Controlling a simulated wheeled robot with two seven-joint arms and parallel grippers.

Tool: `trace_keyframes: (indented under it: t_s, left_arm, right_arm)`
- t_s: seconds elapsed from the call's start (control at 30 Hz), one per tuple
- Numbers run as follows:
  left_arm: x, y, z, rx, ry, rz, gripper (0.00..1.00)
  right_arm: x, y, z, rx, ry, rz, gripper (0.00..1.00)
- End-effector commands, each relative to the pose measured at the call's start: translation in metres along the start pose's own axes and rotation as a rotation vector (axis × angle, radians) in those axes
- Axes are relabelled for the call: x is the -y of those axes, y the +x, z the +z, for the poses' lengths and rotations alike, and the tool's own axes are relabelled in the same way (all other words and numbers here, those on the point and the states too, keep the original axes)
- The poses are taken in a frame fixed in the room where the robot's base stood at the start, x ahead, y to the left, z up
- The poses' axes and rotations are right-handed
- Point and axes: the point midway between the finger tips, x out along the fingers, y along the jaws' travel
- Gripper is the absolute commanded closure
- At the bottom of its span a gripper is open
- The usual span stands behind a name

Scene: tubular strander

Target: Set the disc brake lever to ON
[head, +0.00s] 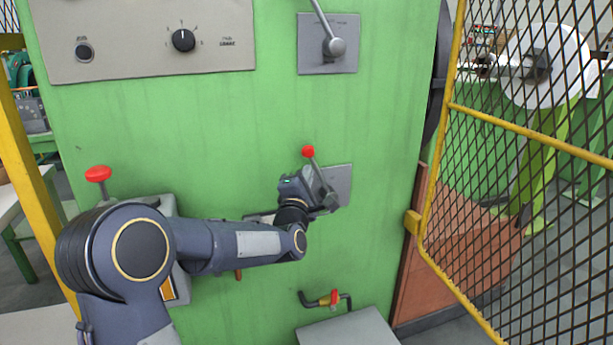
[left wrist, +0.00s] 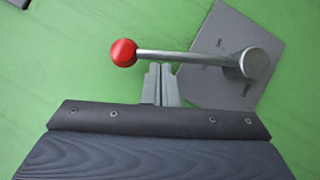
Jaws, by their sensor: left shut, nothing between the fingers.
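A red-knobbed lever (head: 308,152) stands on a small grey plate (head: 342,180) on the green machine panel, its knob up and to the left of the plate. I cannot read its labels, so I cannot tell whether it is the disc brake lever. In the left wrist view its red knob (left wrist: 123,52) and metal rod (left wrist: 185,57) run to a round hub (left wrist: 255,63). My left gripper (head: 328,208) is at this lever. Its shut, empty fingers (left wrist: 161,82) lie beside the rod; contact is unclear. My right gripper is out of view.
Another lever (head: 335,46) sits on a plate above. A control panel (head: 140,50) with a black knob is at upper left. A red mushroom-shaped knob (head: 98,174) is at left. A yellow-framed mesh guard (head: 535,140) stands at right, and a small pipe valve (head: 330,298) is below.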

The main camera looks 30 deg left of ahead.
Motion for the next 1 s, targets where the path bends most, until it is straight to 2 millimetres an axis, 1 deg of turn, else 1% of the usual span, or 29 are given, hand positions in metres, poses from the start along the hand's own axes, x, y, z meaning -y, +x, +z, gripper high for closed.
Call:
trace_keyframes:
  t_s: [0.13,0.47,0.67,0.83,1.0]
  left_arm:
    - [-0.003,0.002,0.004,0.001,0.022,-0.014,1.0]
    - [-0.004,0.005,0.009,0.002,0.065,-0.042,1.0]
    - [-0.008,0.011,0.017,0.002,0.122,-0.081,1.0]
    - [-0.012,0.019,0.029,0.003,0.219,-0.147,1.0]
    - [-0.014,0.03,0.047,0.005,0.35,-0.237,1.0]
  right_arm:
    - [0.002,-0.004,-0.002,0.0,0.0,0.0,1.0]
    - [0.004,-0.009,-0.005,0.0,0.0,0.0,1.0]
    - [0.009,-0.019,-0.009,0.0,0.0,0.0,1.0]
    - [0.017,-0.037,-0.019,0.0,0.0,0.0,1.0]
    - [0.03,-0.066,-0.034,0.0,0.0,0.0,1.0]
